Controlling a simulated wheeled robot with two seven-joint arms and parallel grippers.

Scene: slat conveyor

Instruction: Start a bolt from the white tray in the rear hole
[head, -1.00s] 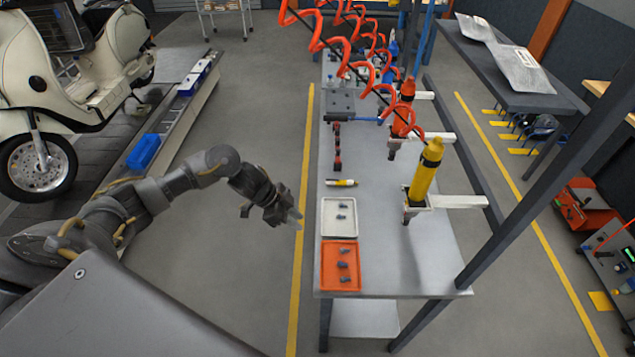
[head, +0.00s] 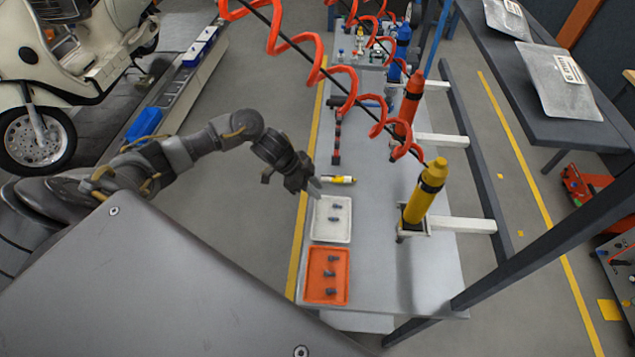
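The white tray (head: 331,236) lies on the grey workbench (head: 385,262) and holds two small dark bolts (head: 335,207). My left gripper (head: 314,190) is beside the tray's far left corner, its fingertips close to the rim; it looks empty, and I cannot tell how far its fingers are parted. An orange tray (head: 327,302) in front of the white one holds three dark bolts (head: 331,273). The rear hole cannot be made out in this view. My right gripper is not in view.
A yellow-and-white tool (head: 339,179) lies just beyond the white tray. Yellow (head: 427,190) and orange (head: 408,104) power tools stand in holders on the right, under red coiled hoses. A scooter (head: 50,90) stands on the left. The bench between trays and tools is clear.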

